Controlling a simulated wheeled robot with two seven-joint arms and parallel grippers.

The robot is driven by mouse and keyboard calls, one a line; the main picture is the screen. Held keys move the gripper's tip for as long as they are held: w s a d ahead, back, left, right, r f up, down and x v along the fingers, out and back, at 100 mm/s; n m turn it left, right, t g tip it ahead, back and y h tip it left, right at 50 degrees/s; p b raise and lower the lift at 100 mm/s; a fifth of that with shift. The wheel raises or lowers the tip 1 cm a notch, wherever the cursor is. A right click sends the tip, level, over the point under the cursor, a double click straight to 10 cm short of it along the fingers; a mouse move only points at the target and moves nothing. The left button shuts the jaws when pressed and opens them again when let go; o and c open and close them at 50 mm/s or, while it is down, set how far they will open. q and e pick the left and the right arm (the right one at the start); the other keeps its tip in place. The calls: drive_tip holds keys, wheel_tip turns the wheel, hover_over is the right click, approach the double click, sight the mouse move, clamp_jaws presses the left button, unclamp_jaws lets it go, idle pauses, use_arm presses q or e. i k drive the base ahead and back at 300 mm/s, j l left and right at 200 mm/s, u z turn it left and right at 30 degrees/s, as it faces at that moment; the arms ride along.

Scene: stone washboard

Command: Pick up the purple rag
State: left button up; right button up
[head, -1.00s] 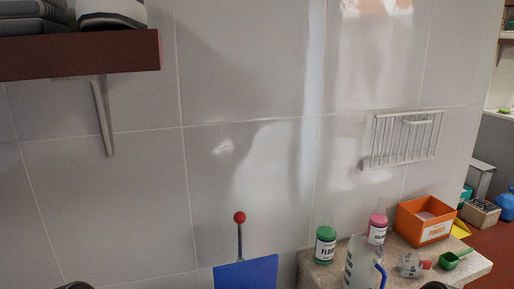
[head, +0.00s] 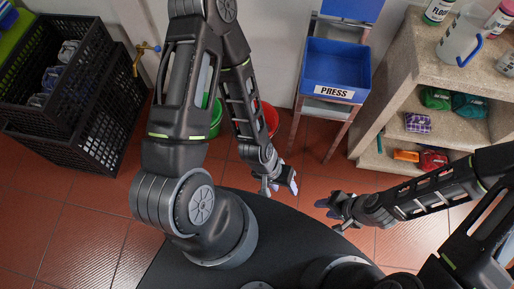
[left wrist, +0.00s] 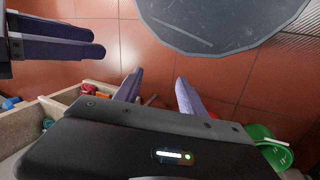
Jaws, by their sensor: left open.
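The purple rag (head: 418,122) is a small folded, checkered cloth on the middle shelf of the stone unit at the right of the head view. My left gripper (head: 281,184) is empty above the floor, left of the unit and well apart from the rag. Its two spread fingers show in the left wrist view (left wrist: 158,80), with only floor between them. My right gripper (head: 328,207) is empty, to the right of the left one, its fingers apart; it also shows in the left wrist view (left wrist: 85,40). I cannot make out the rag in the left wrist view.
The stone unit (head: 395,85) also holds green and teal cloths (head: 468,105) and bottles. A blue PRESS bin (head: 336,72) on a stand is left of it. Black crates (head: 85,135) stand at far left. Green (head: 214,120) and red (head: 270,118) buckets are behind my left arm.

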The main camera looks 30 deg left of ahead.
sight(415, 122)
drive_tip(key=k+l, duration=0.65)
drive_tip(key=k, duration=0.1)
